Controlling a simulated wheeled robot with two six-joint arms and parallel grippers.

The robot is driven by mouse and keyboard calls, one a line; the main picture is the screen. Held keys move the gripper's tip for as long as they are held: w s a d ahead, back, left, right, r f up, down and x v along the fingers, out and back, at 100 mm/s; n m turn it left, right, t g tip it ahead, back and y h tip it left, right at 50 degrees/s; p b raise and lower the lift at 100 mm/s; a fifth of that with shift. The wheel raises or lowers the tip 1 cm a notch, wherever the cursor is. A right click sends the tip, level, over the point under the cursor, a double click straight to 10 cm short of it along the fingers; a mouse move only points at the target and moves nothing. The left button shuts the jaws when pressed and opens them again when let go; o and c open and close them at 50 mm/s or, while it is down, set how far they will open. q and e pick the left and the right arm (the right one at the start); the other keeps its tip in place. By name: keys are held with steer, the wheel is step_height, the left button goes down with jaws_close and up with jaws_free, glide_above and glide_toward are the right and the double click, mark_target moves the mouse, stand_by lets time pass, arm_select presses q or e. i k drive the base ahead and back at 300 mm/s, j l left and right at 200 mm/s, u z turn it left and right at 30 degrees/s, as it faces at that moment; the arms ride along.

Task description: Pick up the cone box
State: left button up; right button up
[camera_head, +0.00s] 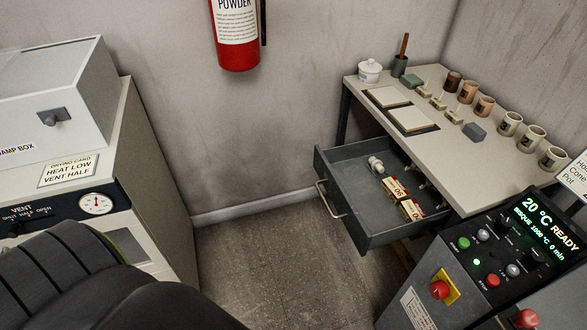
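An open grey drawer (345,165) sticks out from the desk on the right. Inside it lie two small boxes with cream and red-brown sides and dark printed marks, one box (394,189) farther back and one box (411,210) nearer the front right. They are too small to read fully, so I cannot tell which is the cone box. Small white pieces (375,163) lie in the drawer behind them. Neither of my grippers is in view, and nothing is seen touching the boxes.
The desk top (475,165) holds several mugs, two pale slabs, a white lidded pot (370,71) and small tools. A control panel (500,250) stands at the lower right, close to the drawer. A cabinet (150,175) stands left. Floor (270,260) is clear between.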

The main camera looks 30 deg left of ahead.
mark_target(410, 210)
steer(key=u, duration=0.75)
steer(key=z, duration=1.5)
steer(key=i+j+u, duration=0.1)
steer(key=j+u, duration=0.15)
steer(key=j, duration=0.2)
steer(key=i+j+u, duration=0.2)
steer(key=j, duration=0.2)
